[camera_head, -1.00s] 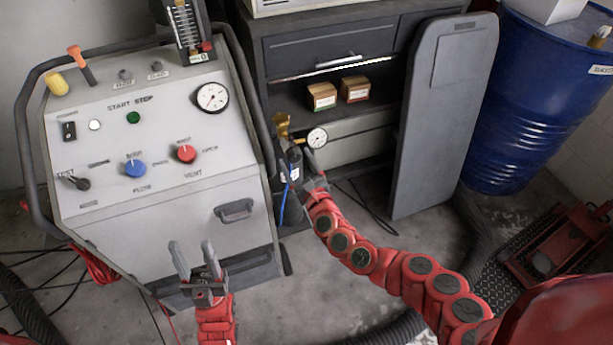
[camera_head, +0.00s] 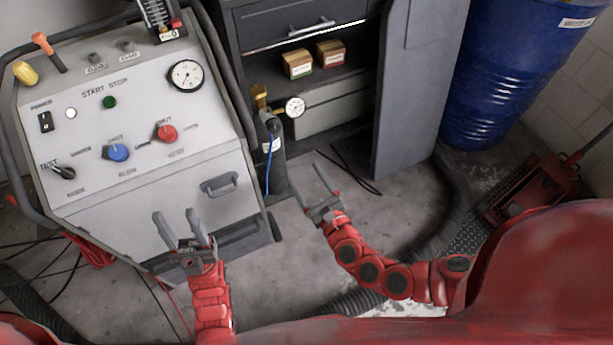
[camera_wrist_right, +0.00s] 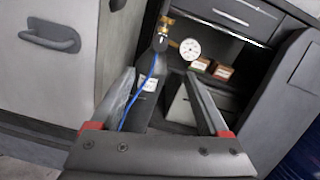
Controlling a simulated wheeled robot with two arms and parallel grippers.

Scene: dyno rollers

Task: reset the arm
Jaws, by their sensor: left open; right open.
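My right gripper (camera_head: 314,192) is open and empty in the head view, held above the concrete floor to the right of the control console. In the right wrist view its two fingers (camera_wrist_right: 165,100) are spread, with a gas cylinder (camera_wrist_right: 152,84) showing beyond them. My left gripper (camera_head: 178,230) is open and empty in front of the console's lower panel. The red right arm bends in from the right. The red left arm comes up from the bottom of the head view.
The grey console (camera_head: 135,110) has knobs and a gauge. The dark cylinder (camera_head: 274,168) with a brass valve stands beside it. A cabinet (camera_head: 290,22) holds two small boxes (camera_head: 297,64). A blue drum (camera_head: 505,75) and red floor jack (camera_head: 540,187) are right. Hoses cross the floor.

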